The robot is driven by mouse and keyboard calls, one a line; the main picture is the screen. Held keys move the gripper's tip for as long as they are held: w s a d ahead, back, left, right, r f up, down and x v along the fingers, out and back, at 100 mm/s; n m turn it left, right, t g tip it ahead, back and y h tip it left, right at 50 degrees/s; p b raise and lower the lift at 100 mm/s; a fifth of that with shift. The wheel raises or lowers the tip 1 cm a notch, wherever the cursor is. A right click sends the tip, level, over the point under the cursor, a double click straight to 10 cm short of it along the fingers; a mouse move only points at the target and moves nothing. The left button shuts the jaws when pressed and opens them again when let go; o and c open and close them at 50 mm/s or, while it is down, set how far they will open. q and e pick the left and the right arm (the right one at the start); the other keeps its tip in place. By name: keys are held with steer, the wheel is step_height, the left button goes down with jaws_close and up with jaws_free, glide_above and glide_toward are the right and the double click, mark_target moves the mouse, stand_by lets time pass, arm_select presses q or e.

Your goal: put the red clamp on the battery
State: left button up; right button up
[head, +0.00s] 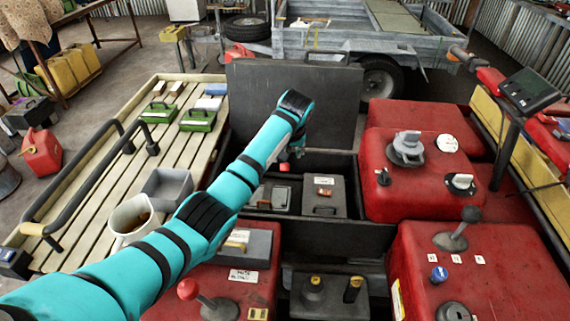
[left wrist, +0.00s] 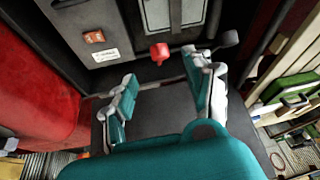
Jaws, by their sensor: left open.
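My left gripper (head: 297,148) hangs over the open black box in the head view, partly hidden by its own arm. In the left wrist view its two fingers (left wrist: 162,72) are spread apart with nothing between them. A small red piece, apparently the red clamp (left wrist: 160,52), lies just beyond the fingertips; it also shows below the gripper in the head view (head: 285,167). The dark grey battery (head: 325,196) with an orange-red label sits in the box, and shows at upper left in the wrist view (left wrist: 75,22). My right gripper is not in view.
A second grey unit (head: 272,196) stands left of the battery. The box's raised lid (head: 335,95) stands behind, and red tank-like bodies (head: 425,165) flank the box on the right. A slatted rack (head: 95,195) on the left holds green boxes and a mug (head: 133,216).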

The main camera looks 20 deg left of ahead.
mark_target(285, 165)
arm_select(q)
steer(key=x, duration=0.6)
steer(key=shift+w+f+b, duration=0.15)
steer(key=shift+f+b, duration=0.15)
steer(key=shift+b, duration=0.05)
steer(key=shift+b+x, duration=0.45)
steer(key=shift+x, duration=0.5)
steer(key=shift+w+a+f, duration=0.1)
steer(key=shift+w+f, duration=0.1)
steer(key=shift+f, duration=0.2)
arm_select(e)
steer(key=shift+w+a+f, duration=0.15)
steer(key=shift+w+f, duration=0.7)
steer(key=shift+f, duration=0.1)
arm_select(q)
steer(key=shift+f, duration=0.1)
steer(key=c, duration=1)
jaws_close()
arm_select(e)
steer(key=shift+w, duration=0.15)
